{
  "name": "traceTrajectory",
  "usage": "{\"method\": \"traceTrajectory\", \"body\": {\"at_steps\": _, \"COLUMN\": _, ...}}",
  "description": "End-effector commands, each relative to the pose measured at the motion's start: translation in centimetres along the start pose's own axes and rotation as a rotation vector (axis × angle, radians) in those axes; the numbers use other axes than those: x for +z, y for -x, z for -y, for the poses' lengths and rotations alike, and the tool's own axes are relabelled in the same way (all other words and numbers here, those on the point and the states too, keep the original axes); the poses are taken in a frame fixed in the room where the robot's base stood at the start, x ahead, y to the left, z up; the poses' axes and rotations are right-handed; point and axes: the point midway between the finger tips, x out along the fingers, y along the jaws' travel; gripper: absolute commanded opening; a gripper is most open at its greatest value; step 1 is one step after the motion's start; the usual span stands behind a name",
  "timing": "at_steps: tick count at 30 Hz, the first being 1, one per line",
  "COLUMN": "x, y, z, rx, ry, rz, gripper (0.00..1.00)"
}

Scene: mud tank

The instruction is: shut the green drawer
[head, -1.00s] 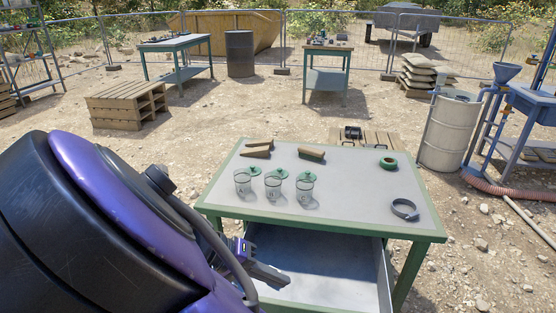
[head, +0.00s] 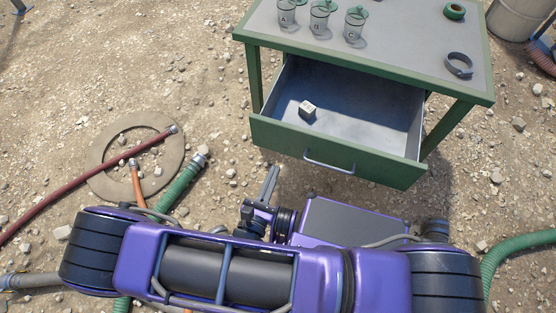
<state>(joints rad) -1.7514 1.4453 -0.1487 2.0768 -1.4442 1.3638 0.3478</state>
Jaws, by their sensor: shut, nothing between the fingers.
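The green drawer (head: 342,153) is pulled well out of the green-framed table (head: 365,53). Its green front carries a grey bar handle (head: 329,163) and faces me. A small pale cube (head: 307,110) with a dark mark lies inside on the grey drawer floor, near the left front. My gripper (head: 270,183) is shut and empty. It is in front of and below the left part of the drawer front in the picture, apart from the handle. My purple arm spans the lower part of the head view.
On the tabletop stand three lidded glass jars (head: 319,18), a grey ring clamp (head: 459,65) and a green tape roll (head: 454,11). Hoses (head: 176,190) and a flat tan ring (head: 110,165) lie on the stony ground at left. A pale drum (head: 515,15) stands at top right.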

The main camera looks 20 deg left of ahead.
Motion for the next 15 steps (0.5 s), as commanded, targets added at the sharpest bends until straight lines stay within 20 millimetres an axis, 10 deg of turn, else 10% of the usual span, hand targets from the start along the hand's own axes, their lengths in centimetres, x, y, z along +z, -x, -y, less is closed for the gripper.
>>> {"method": "traceTrajectory", "body": {"at_steps": 15, "x": 0.0, "y": -10.3, "z": 0.1, "rx": -0.004, "ry": -0.003, "rz": 0.002, "gripper": 0.0}}
